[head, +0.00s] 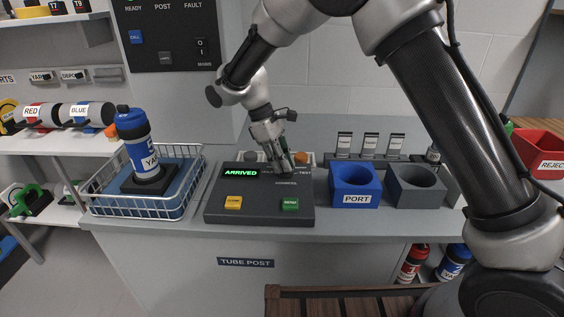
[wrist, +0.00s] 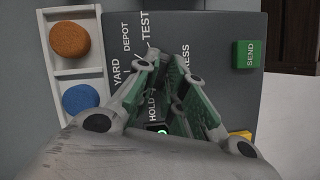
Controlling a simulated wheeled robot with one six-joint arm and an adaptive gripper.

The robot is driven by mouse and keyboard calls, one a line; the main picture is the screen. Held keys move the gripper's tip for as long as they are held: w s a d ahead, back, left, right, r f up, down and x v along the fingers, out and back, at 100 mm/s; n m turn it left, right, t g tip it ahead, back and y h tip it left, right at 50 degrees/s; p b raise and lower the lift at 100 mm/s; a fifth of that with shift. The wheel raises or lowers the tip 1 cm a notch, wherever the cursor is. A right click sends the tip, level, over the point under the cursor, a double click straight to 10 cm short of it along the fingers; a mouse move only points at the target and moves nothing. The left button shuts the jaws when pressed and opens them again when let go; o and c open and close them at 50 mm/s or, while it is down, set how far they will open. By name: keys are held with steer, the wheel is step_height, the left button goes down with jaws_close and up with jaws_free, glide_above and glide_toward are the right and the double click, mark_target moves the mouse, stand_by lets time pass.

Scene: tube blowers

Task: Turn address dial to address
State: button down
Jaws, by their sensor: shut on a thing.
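The dark control console (head: 258,213) stands on the counter with a lit green display (head: 241,173) reading ARRIVED. My gripper (head: 284,163) reaches down to the console's back right. In the wrist view my gripper (wrist: 178,75) is shut on the address dial, whose knob is mostly hidden between the green-padded fingers. Labels YARD, DEPOT, TEST and HOLD show around the fingers; the dial's pointer is hidden, so I cannot tell its setting. The green SEND button (wrist: 249,54) and the yellow button (head: 233,202) sit clear of the fingers.
A blue bottle labelled YARD (head: 134,138) stands in a wire basket (head: 137,208) left of the console. The blue PORT holder (head: 355,180) and a grey holder (head: 415,186) are to the right. A tray (wrist: 74,70) holds orange and blue round pieces behind the console.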

steer(key=shift+s+d+f, duration=0.1)
steer(key=shift+s+f, duration=0.05)
steer(key=shift+f, duration=0.05)
steer(key=c, duration=1.5)
jaws_free()
steer(key=shift+r, duration=0.1)
steer(key=shift+r, duration=0.15)
steer(key=v, duration=1.1)
steer(key=shift+w+a+r, duration=0.2)
steer(key=shift+a+r, duration=0.05)
